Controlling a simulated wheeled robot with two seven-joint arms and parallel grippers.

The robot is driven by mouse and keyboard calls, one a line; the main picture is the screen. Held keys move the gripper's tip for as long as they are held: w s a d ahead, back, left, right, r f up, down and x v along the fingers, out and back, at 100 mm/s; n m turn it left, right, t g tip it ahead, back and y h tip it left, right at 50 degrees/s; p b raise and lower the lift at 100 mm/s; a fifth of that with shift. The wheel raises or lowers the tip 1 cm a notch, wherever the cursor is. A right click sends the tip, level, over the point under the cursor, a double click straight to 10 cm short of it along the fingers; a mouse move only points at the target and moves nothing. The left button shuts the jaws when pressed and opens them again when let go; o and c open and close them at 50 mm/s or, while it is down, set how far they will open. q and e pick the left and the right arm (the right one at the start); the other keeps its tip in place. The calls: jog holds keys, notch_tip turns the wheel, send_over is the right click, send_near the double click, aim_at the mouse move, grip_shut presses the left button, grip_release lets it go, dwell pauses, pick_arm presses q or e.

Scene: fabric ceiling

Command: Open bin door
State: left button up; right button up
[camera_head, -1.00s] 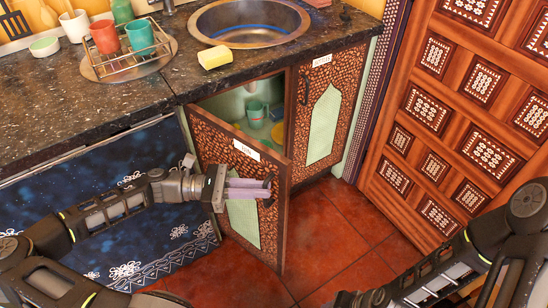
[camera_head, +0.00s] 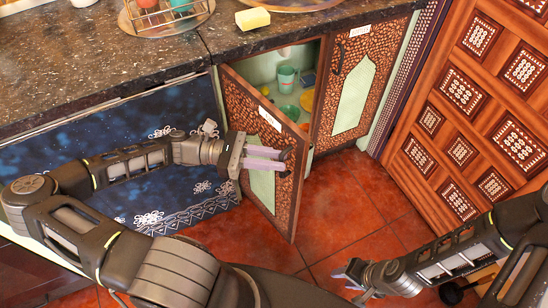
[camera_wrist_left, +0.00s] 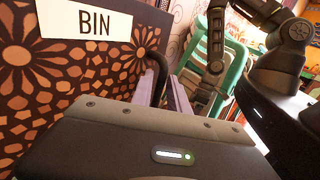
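The bin door (camera_head: 262,165) is a patterned brown cabinet door with a pale green panel. It stands partly open, swung out from its left side. Its label reads "BIN" in the left wrist view (camera_wrist_left: 93,23). My left gripper (camera_head: 285,158) is at the free edge of the door, its purple fingers on either side of the dark handle. In the left wrist view the handle (camera_wrist_left: 157,72) shows between the fingers, and they look closed on it. My right gripper (camera_head: 350,279) is low at the right, apart from the door, with its fingers spread and empty.
Inside the cabinet are a green cup (camera_head: 286,76) and other dishes. A closed cabinet door (camera_head: 350,95) stands right of the opening. A large carved wooden door (camera_head: 490,110) stands at the right. The red tiled floor (camera_head: 335,205) before the bin door is clear.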

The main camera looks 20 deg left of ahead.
pick_arm(q)
jog(key=v, duration=0.7)
jog(key=shift+s+a, duration=0.15)
jog(key=shift+a, duration=0.2)
